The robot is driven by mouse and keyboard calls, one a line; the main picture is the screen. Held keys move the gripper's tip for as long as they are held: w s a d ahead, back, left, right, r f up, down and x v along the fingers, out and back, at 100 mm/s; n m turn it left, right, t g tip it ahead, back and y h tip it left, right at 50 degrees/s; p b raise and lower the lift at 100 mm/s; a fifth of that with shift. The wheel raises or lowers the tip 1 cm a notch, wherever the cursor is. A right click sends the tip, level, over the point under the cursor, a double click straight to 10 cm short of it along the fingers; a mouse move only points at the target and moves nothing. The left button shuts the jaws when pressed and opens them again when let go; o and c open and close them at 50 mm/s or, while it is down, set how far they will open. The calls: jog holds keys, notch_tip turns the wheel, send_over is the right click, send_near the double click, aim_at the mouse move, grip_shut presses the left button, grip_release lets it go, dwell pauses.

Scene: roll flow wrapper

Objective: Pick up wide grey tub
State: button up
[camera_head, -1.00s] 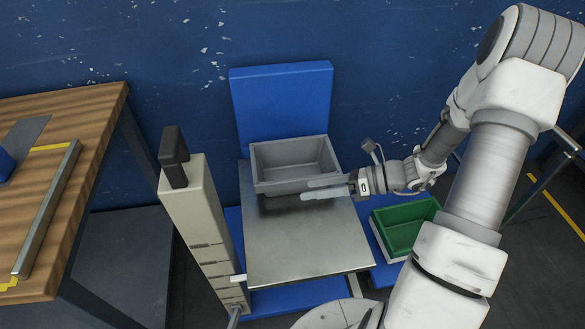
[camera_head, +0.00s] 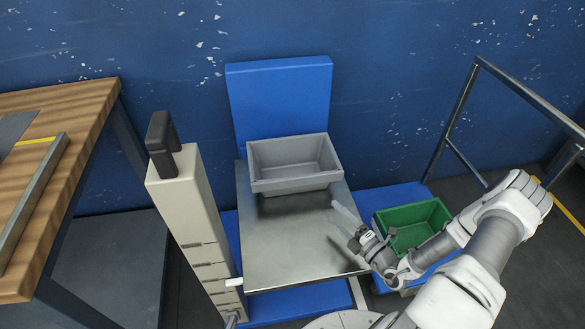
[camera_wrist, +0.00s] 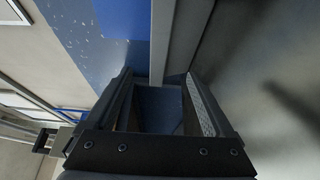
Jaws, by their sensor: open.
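The wide grey tub (camera_head: 297,184) is an empty, open-topped rectangular box. It stands upright at the back of a metal-topped platform (camera_head: 285,245), in front of a blue upright panel. My gripper (camera_head: 334,222) is open and empty, over the right part of the platform, to the front right of the tub and apart from it. In the wrist view, the open fingers (camera_wrist: 158,82) show with a grey upright strip (camera_wrist: 163,40) beyond them, probably the tub's side; I cannot be sure.
A green bin (camera_head: 413,229) stands right of the platform, close to my arm. A beige column with a black top (camera_head: 187,205) stands at the platform's left. A wooden table (camera_head: 75,115) is at far left, a metal frame (camera_head: 458,105) at right. The platform's front is clear.

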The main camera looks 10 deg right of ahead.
jog(key=b, duration=0.2)
send_near(300, 182)
jog(key=x, duration=0.3)
jog(key=shift+w+d+f, duration=0.15)
jog(key=shift+w+f, duration=0.05)
jog(key=shift+w, duration=0.3)
jog(key=shift+a+b+x, duration=0.2)
jog(key=shift+b+x, duration=0.35)
jog(key=shift+x, duration=0.8)
jog(key=shift+a+b+x, duration=0.15)
jog(key=shift+b+x, duration=0.4)
jog(key=shift+x, duration=0.8)
jog(key=shift+s+r, duration=0.1)
jog(key=shift+s, duration=0.1)
grip_shut()
